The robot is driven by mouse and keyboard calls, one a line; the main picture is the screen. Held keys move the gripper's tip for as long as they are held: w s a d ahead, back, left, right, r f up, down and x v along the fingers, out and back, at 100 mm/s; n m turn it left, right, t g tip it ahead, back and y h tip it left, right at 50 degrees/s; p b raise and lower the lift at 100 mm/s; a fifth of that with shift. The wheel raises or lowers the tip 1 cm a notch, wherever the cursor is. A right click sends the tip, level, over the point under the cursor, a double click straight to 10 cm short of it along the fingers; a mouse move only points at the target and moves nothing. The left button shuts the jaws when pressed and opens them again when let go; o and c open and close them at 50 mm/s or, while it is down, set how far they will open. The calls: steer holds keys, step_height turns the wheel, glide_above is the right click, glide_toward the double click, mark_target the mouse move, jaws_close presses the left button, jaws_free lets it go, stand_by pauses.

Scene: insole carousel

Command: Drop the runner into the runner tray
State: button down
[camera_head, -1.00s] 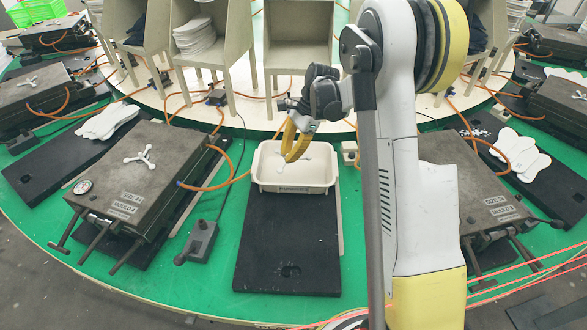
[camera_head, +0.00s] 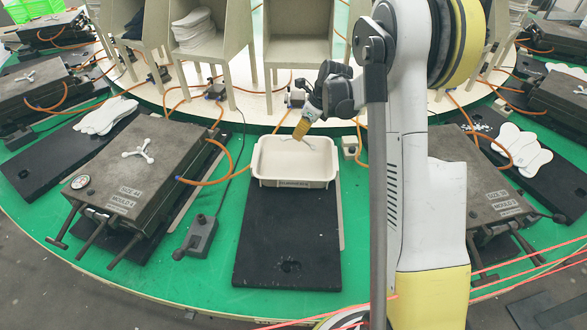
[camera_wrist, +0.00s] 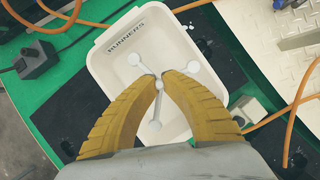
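The runner (camera_wrist: 176,51) is a white branched piece with round ends. In the wrist view my gripper (camera_wrist: 159,80) has its two yellow fingers closed in around the runner's hub, and the runner spreads out beyond the fingertips. The runner tray (camera_wrist: 106,78) is a white tub marked RUNNERS and lies behind the runner in that view. In the head view my gripper (camera_head: 301,132) reaches into the space above the tray (camera_head: 292,184) from the upper right. The runner is small and pale there, and its height above the tray floor is hard to tell.
The tray stands at the far end of a black board (camera_head: 287,240). Mould 4 (camera_head: 145,165) is to the left with another white runner on top, and a second mould (camera_head: 480,185) is to the right. Orange hoses run beside the tray. Beige racks stand behind.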

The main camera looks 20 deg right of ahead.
steer(key=shift+f+b, duration=0.3)
steer(key=shift+f, duration=0.55)
steer(key=c, duration=1.5)
jaws_free()
steer(key=shift+r, duration=0.15)
steer(key=v, duration=1.1)
steer(key=shift+r, duration=0.4)
steer(key=shift+s+d, duration=0.1)
